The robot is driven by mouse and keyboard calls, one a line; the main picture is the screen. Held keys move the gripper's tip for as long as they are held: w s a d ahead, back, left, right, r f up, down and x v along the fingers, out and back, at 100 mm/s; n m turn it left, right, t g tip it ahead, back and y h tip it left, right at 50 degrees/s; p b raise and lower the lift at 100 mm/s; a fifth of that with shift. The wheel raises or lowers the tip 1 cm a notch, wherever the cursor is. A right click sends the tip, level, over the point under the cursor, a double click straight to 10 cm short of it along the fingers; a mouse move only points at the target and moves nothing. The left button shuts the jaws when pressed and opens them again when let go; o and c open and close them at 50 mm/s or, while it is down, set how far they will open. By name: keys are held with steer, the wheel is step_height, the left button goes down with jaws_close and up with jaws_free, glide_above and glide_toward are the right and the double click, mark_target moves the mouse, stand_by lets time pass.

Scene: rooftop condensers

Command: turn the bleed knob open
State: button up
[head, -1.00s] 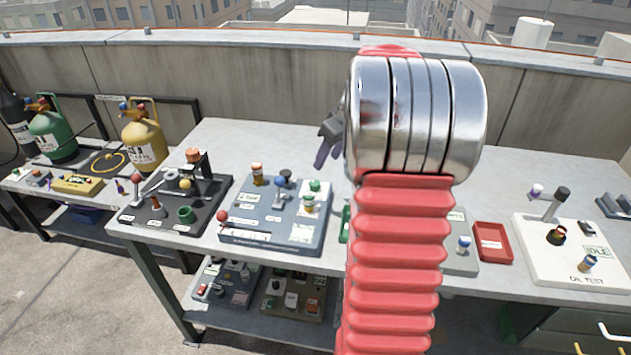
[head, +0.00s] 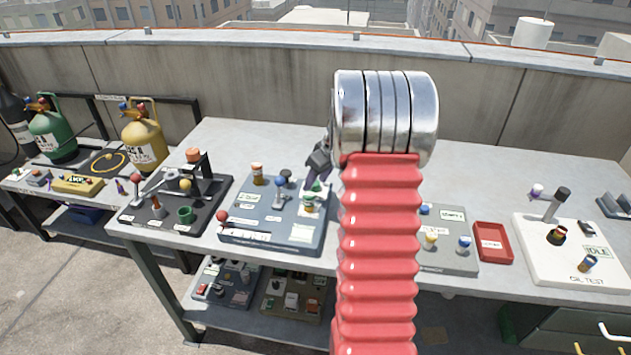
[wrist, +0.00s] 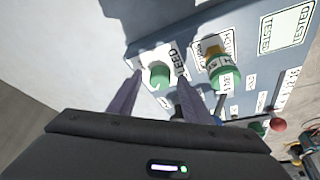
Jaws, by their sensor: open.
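The bleed knob (wrist: 160,75) is a small green knob on a white plate with a partly hidden label reading "LEED". In the wrist view it lies between and just beyond the two purple-grey fingers of my gripper (wrist: 154,92). The fingers are apart and do not visibly hold it. A second green knob with a label band (wrist: 224,76) stands right of the bleed knob in the wrist view.
A red tray (head: 492,242) and white oil test unit (head: 535,240) are at the right.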

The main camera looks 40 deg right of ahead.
steer(key=shift+c, duration=0.7)
steer(key=c, duration=0.9)
steer(key=shift+a, duration=0.15)
